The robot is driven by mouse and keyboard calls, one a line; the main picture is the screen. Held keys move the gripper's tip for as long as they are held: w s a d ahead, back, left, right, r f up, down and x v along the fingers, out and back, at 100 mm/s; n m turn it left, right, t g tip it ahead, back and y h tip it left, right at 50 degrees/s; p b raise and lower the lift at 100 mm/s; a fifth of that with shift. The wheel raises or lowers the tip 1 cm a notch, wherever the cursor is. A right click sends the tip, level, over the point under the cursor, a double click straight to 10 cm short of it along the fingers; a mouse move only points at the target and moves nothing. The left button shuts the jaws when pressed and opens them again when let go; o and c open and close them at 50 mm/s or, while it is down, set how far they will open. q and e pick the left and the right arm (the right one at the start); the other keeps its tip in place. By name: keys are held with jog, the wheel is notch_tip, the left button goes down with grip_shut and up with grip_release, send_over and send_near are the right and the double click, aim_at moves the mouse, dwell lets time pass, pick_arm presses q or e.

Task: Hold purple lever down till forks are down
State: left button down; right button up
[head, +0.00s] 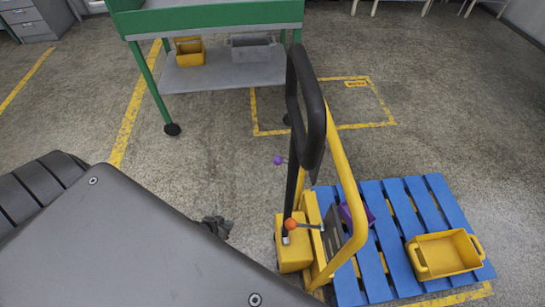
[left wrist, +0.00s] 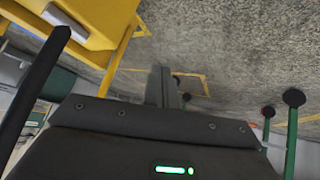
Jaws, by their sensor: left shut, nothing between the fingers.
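The purple lever (head: 278,160) is a small purple ball on a thin stem, on the left side of the pallet jack's black handle (head: 318,125). The yellow jack body (head: 295,252) stands below it, with part of it also in the left wrist view (left wrist: 95,22). My left gripper (head: 217,227) is shut and empty, left of the jack body and apart from the lever. Its closed fingers (left wrist: 167,88) show in the left wrist view, where I cannot make out the lever. The forks are hidden under the pallet. My right gripper is not in view.
A second lever with an orange knob (head: 291,224) sits low on the jack. A blue pallet (head: 375,283) at the right carries a yellow bin (head: 445,254) and a purple item (head: 356,213). A green cart (head: 215,17) stands behind. The floor left of the handle is clear.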

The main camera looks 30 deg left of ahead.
pick_arm(q)
jog(key=w+a+r+t+h+b, duration=0.3)
jog(key=w+r+t, duration=0.1)
jog(key=w+r, duration=0.9)
jog(key=d+r+m+h+b, duration=0.1)
jog(key=d+r+m+h, duration=0.1)
jog(key=r, duration=0.9)
jog(key=w+d+r+m+h+b, duration=0.1)
jog(key=r+h, duration=0.4)
jog(key=r, duration=0.7)
jog(key=shift+d+m+t, duration=0.3)
jog(key=shift+d+m, duration=0.3)
jog(key=shift+d, duration=0.65)
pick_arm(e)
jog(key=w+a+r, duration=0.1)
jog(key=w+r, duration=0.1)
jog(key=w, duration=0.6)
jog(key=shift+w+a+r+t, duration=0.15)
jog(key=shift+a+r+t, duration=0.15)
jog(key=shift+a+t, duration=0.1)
pick_arm(q)
jog(key=shift+r, duration=0.1)
